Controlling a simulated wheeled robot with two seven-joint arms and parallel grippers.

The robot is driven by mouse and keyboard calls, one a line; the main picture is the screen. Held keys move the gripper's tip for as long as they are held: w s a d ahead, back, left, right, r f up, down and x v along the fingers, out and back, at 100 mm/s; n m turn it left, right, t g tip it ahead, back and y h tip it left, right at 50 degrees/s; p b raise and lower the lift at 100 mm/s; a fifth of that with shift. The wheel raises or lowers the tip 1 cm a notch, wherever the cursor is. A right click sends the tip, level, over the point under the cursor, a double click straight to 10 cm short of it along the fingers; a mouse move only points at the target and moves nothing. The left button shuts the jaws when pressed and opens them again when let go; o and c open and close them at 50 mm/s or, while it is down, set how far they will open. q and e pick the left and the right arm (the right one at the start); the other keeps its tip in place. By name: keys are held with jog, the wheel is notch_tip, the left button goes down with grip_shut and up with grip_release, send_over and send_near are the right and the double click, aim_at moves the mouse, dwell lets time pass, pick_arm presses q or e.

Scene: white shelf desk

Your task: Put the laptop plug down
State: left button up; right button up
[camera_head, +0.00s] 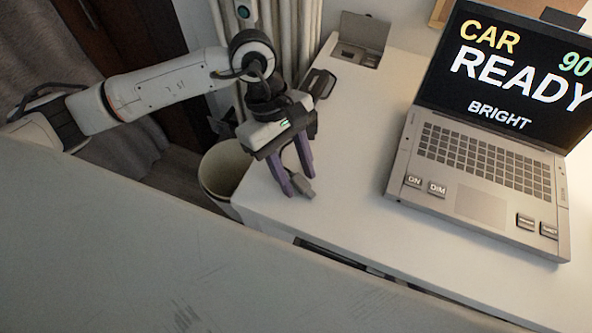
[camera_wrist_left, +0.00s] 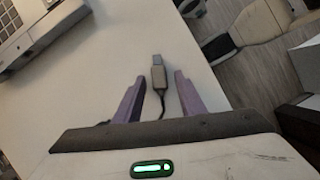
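The laptop plug (camera_head: 303,186) is a small grey plug near the left front corner of the white desk (camera_head: 340,215). It appears to rest on the desk top. In the left wrist view the plug (camera_wrist_left: 158,76) lies between the purple fingertips, its thin dark cable running back toward the gripper. My left gripper (camera_head: 298,186) points down at the plug; in the left wrist view its fingers (camera_wrist_left: 160,88) stand apart with a gap on both sides of the plug. My right gripper is in neither view.
An open laptop (camera_head: 470,180) with a lit screen stands to the right. A dark small tray-like object (camera_head: 318,83) and an open box (camera_head: 358,40) lie behind the gripper. A bin (camera_head: 222,172) stands on the floor left of the desk edge. Desk between gripper and laptop is clear.

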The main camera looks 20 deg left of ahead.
pick_arm(q)
jog(key=shift+r+p, duration=0.5)
jog(key=shift+p, duration=0.1)
jog(key=shift+r+p, duration=0.45)
jog(key=shift+p, duration=0.1)
jog(key=b+v, duration=0.1)
jog(key=v, duration=1)
jog(key=shift+a, duration=0.2)
